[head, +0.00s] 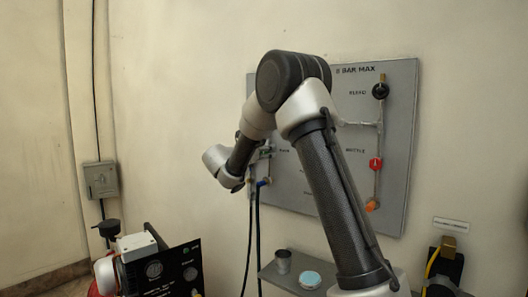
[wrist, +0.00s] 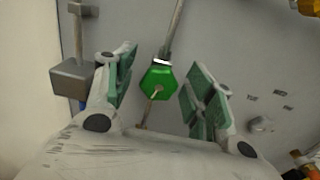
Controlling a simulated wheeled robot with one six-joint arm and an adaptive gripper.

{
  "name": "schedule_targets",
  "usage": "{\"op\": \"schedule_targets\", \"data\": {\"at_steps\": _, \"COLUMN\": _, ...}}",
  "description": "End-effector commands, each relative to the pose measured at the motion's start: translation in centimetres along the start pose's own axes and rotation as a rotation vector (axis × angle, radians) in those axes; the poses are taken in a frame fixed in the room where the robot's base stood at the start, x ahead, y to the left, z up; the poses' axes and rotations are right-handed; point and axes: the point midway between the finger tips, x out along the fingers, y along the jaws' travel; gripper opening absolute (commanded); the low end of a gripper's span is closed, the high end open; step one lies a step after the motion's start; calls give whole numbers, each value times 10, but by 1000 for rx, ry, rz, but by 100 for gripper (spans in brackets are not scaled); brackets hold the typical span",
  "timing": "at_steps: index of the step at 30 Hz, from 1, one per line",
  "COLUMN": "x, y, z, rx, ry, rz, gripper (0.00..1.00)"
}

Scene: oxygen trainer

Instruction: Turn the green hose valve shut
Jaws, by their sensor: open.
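The green hose valve (wrist: 157,82) shows in the wrist view as a green hexagonal knob on a thin metal pipe against the grey panel. My gripper (wrist: 163,90) is open, with its green-padded fingers on either side of the knob. A gap shows between the knob and each finger in the picture; I cannot tell how far the knob lies in depth.
The panel also carries a black knob (head: 380,91), a red valve (head: 375,163) and an orange fitting (head: 371,206). A grey block (wrist: 72,78) sits left of my fingers. Below the panel, a shelf (head: 283,277) bears a metal cup (head: 283,261) and a pale blue disc (head: 311,279). Hoses hang below my wrist.

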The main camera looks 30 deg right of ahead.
Motion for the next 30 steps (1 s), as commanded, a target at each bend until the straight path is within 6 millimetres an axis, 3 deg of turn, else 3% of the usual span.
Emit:
{"op": "schedule_targets", "data": {"at_steps": 7, "x": 1, "y": 0, "z": 0, "rx": 0, "ry": 0, "rz": 1, "gripper": 54}}
{"op": "schedule_targets", "data": {"at_steps": 15, "x": 1, "y": 0, "z": 0, "rx": 0, "ry": 0, "rz": 1, "gripper": 8}}
{"op": "schedule_targets", "data": {"at_steps": 30, "x": 1, "y": 0, "z": 0, "rx": 138, "ry": 0, "rz": 1, "gripper": 8}}
